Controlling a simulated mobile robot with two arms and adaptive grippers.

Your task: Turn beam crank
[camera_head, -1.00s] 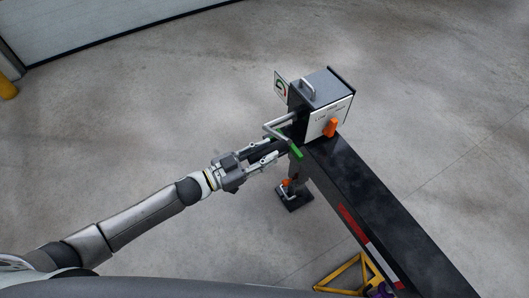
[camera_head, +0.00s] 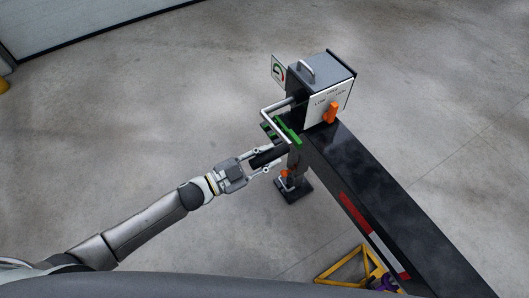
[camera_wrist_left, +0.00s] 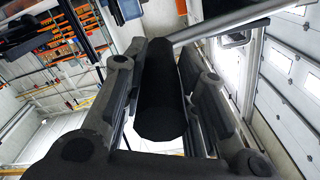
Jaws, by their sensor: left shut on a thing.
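The crank (camera_head: 272,122) is a bent silver rod coming out of the left side of a grey box (camera_head: 322,78) on the end of a black beam (camera_head: 370,190). Its end carries a black cylindrical grip (camera_head: 268,156). My left gripper (camera_head: 264,160) is shut on this grip. In the left wrist view the black grip (camera_wrist_left: 160,95) lies between the two fingers, with the silver rod (camera_wrist_left: 225,22) crossing behind it. My right gripper is in neither view.
A green part (camera_head: 285,130) sits at the beam's end beside the crank. An orange lever (camera_head: 330,112) is on the box's white front. A small sign (camera_head: 278,71) stands left of the box. A support foot (camera_head: 292,190) stands below. The concrete floor to the left is clear.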

